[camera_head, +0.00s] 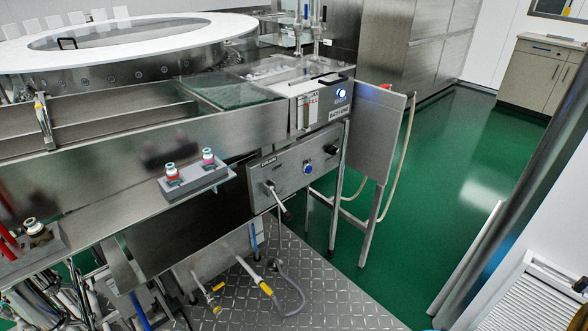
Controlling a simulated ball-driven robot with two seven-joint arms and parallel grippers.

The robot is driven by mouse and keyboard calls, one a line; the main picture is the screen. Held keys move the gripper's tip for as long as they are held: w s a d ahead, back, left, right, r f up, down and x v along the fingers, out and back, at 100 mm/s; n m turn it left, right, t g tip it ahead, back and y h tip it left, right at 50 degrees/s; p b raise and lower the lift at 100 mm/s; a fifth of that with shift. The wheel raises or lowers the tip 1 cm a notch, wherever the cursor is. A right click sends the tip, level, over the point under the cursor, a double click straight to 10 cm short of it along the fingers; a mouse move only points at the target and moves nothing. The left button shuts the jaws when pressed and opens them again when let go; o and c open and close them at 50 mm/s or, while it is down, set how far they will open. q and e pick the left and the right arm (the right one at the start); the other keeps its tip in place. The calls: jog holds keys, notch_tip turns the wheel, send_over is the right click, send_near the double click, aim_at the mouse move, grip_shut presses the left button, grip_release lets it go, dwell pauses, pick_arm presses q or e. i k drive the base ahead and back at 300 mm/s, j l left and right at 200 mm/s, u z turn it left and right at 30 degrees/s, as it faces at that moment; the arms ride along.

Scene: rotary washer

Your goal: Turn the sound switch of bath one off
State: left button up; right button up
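At the right end of the steel washer, a front panel carries a small label (339,112) that seems to read "BATH ONE". Above the label is a blue-lit round button (341,93). The lower steel panel (285,172) is marked "DRAIN". It has a lever handle (276,196) at its left, a blue round button (308,168) in the middle and a black knob (332,149) at its right. Which control is the sound switch is too small to read, and so is its position. Neither of my grippers is in view.
A grey box with two red-and-white valve tops (192,178) juts from the washer's front. A steel side plate (374,135) on legs stands right of the panels, with a hose hanging by it. Green floor (450,190) is clear to the right; a tread plate (325,290) lies in front.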

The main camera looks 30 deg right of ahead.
aim_at(332, 149)
jog(key=i+l, duration=0.65)
jog(key=i, duration=0.25)
